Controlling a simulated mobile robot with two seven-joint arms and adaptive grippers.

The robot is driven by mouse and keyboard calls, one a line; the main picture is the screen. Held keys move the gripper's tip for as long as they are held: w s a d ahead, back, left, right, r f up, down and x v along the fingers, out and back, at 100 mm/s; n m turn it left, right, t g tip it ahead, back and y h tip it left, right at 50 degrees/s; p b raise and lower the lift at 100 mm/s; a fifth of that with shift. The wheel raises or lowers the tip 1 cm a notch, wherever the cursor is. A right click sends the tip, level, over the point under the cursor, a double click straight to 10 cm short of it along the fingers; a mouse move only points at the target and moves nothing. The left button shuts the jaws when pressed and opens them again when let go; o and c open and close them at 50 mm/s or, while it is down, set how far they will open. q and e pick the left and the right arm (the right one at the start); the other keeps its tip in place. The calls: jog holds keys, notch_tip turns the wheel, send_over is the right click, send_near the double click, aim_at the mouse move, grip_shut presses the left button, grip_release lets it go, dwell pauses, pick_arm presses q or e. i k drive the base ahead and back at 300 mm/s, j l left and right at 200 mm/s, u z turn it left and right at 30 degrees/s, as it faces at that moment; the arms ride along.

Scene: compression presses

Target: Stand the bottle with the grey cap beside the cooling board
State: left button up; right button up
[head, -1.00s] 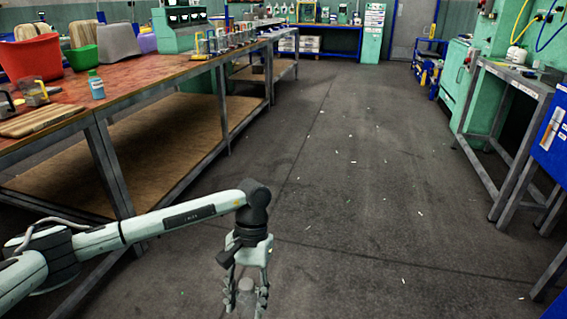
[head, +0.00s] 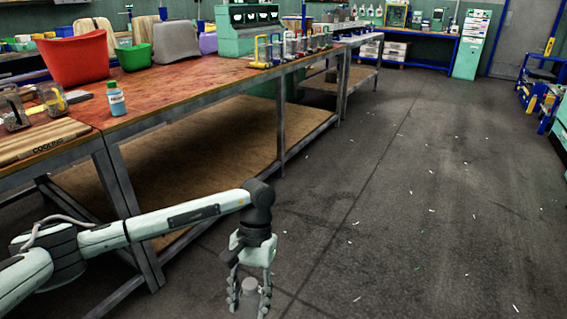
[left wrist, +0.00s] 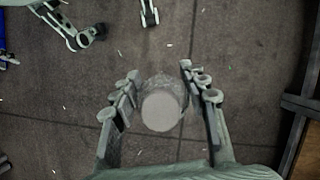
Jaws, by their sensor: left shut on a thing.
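My left gripper (head: 249,296) points down over the open floor in front of the bench. It is shut on a clear bottle with a grey cap (head: 250,285). In the left wrist view the round grey cap (left wrist: 161,111) sits between the fingers (left wrist: 157,95), with the clear body around it. The bottle's lower part is cut off in the head view. The wooden cooling board (head: 40,141), lettered COOLING, lies on the near left end of the bench top.
A red tub (head: 73,58) and a green bin (head: 134,57) are farther back. Bare bench top lies around the teal-capped bottle.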

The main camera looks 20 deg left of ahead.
aim_at(92, 105)
jog(key=i+u, duration=0.7)
jog(key=i+l+u, duration=0.2)
jog(key=u, duration=0.2)
